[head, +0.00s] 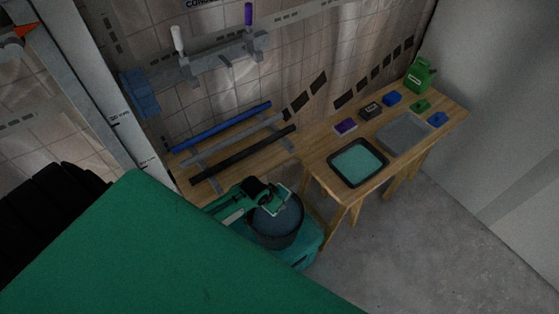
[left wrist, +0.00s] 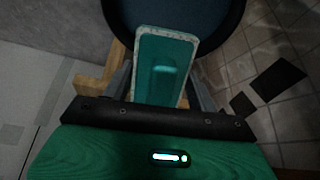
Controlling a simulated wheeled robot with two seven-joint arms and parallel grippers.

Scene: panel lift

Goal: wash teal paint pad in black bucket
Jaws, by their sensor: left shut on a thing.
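The black bucket (head: 278,240) stands low in the middle of the head view, with dark bluish liquid inside; its rim curves across the top of the left wrist view (left wrist: 239,30). My left gripper (head: 276,193) is shut on the teal paint pad (head: 285,190), over the far part of the bucket's opening. In the left wrist view the pad (left wrist: 161,62) is a teal rectangle with a pale, speckled edge, between the fingers of my left gripper (left wrist: 163,85). I cannot tell whether the pad touches the liquid. My right gripper is not in view.
Blue, grey and black bars (head: 243,155) lie behind the bucket. Open floor lies right.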

